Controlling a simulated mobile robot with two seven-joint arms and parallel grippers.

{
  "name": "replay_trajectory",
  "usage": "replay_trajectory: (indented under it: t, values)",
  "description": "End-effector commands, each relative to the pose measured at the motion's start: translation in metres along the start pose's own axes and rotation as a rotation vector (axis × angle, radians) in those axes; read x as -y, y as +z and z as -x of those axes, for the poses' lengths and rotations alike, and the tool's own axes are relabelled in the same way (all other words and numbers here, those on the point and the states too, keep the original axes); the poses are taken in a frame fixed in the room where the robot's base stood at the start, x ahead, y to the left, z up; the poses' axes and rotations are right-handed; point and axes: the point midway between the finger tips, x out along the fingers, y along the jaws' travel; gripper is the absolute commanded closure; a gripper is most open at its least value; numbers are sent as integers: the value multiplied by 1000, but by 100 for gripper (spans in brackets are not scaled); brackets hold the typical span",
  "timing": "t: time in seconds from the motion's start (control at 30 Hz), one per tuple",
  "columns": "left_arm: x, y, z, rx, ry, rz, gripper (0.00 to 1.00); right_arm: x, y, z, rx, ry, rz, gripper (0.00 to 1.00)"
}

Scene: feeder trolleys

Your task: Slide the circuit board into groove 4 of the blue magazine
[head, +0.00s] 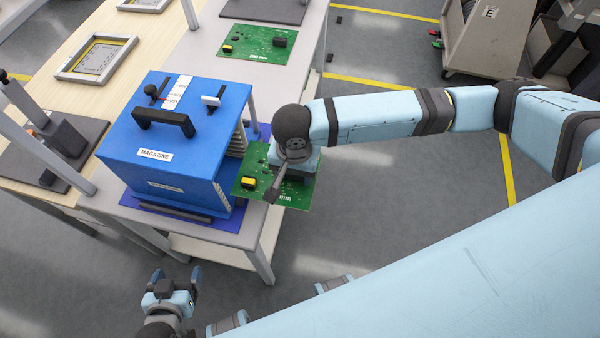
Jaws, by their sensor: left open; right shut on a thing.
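The blue magazine (190,160) stands on a blue mat on the grey-white table, with a black handle on top. Its slotted open side faces right, towards my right arm. A green circuit board (298,193) with a yellow and a dark part is held flat beside that side. My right gripper (290,165) is shut on the board from above. The board's left edge is close to the magazine's slots; I cannot tell whether it is inside a groove, or which one. My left gripper (175,280) is open and empty, low in front of the table.
Another green board (258,42) lies at the table's back, near a dark mat (265,10). A framed tray (97,58) lies on the wooden table at left. A trolley (490,35) stands at the back right. Grey posts rise at the left.

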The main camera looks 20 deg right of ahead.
Motion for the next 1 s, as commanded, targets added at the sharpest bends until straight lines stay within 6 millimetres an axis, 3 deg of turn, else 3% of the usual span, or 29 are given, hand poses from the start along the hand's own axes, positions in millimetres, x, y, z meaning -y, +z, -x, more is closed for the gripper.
replay_trajectory:
  t: [0.53, 1.0]
  values:
    - [0, -17, 10, -6, -1, 0, 17, 3, 0, 3, 1, -3, -1, 79]
    - [0, -14, 10, 1, -1, 0, 17, 5, 0, 2, 1, -4, 1, 79]
